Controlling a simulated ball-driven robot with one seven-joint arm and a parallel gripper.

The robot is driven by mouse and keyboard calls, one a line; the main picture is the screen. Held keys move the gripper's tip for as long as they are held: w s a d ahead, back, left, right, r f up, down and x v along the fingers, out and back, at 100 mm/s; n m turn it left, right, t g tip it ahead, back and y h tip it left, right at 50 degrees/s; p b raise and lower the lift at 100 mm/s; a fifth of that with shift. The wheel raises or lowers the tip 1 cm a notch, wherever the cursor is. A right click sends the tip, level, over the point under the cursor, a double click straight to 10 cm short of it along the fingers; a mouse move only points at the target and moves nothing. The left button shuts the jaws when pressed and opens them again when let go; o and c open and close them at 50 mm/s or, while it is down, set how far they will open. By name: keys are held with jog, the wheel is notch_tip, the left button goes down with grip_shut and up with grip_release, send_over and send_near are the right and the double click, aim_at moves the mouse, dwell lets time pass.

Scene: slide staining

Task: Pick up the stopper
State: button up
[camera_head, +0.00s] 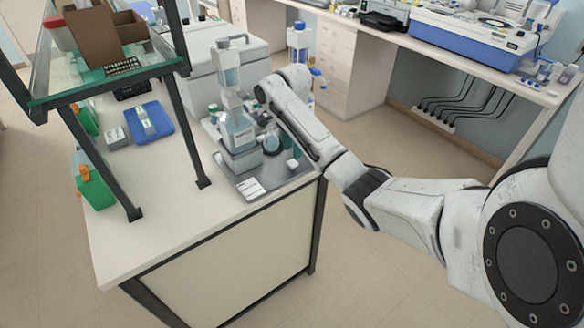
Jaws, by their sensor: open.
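My arm reaches in from the right to the bench, and my gripper (262,112) is at its far end, above the steel tray (262,186). It is open; its fingers are small and partly lost against the glassware. A clear bottle (239,130) stands on a grey block (241,158) just left of my gripper. A round glass vessel (271,144) stands below my gripper, beside the block. A small pale piece (292,163) lies at the tray's right side; I cannot tell whether it is the stopper. No other stopper can be made out clearly.
A white label card (250,187) lies at the tray's front. A glass shelf (105,80) on dark posts overhangs the bench's left. A blue tray (149,124) and green bottles (94,187) stand near it. The bench's front left (165,215) is clear.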

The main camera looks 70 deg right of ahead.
aim_at(294, 162)
jog(key=shift+s+d+f+p, duration=0.1)
jog(key=shift+f+p, duration=0.2)
jog(key=shift+f, duration=1.1)
jog(key=shift+s+d+f+p, duration=0.1)
jog(key=shift+f+p, duration=0.15)
jog(key=shift+f, duration=1.1)
jog(key=c, duration=0.8)
jog(key=shift+a+r, duration=0.1)
